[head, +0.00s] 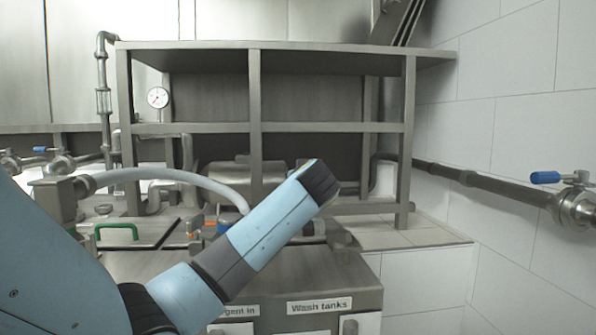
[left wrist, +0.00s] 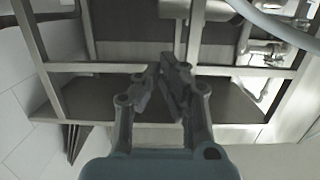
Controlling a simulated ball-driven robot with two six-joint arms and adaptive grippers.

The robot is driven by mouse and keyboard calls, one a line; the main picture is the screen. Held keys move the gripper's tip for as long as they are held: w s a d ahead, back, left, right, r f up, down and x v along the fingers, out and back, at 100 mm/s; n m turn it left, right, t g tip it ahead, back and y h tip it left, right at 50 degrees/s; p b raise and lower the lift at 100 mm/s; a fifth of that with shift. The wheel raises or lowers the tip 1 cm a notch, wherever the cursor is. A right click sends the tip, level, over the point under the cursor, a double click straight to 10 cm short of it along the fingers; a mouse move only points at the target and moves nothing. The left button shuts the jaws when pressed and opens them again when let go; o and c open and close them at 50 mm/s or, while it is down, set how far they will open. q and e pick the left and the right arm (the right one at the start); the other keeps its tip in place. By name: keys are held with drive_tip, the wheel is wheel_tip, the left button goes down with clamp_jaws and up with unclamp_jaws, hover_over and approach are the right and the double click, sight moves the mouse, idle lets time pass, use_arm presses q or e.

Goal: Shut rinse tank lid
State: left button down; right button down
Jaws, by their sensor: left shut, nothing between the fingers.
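My left arm crosses the head view from the left, over the tank unit. Its gripper is hidden behind the wrist there. In the left wrist view the left gripper (left wrist: 170,78) is shut and empty, with its fingers in front of the metal shelf frame. A flat lid with a green handle (head: 117,226) lies at the left of the tank top in the head view. I cannot tell whether it is the rinse tank lid. No lid is clearly seen standing open, and my arm hides part of the tank top. My right gripper is not in view.
A metal shelf frame (head: 254,130) stands behind the tanks; it also shows in the left wrist view (left wrist: 95,67). A grey hose (head: 170,174) curves over the tank top. A "Wash tanks" label (head: 319,306) is on the front. A pipe with a blue-handled valve (head: 546,177) runs along the right wall.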

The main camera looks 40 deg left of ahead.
use_arm(q)
drive_tip(key=shift+s+d+f+b, duration=0.15)
drive_tip(key=shift+s+d+f, duration=0.15)
drive_tip(key=shift+f, duration=0.25)
drive_tip(key=shift+s+d+f+b, duration=0.15)
drive_tip(key=shift+d+f, duration=0.1)
drive_tip(key=shift+f, duration=0.25)
drive_tip(key=shift+s+d+f+b, duration=0.1)
drive_tip(key=shift+s+d+f, duration=0.2)
drive_tip(key=shift+f, duration=0.4)
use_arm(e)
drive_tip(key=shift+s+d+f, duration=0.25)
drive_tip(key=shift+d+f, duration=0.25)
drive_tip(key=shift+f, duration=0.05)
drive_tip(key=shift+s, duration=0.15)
use_arm(q)
drive_tip(key=v, duration=1.2)
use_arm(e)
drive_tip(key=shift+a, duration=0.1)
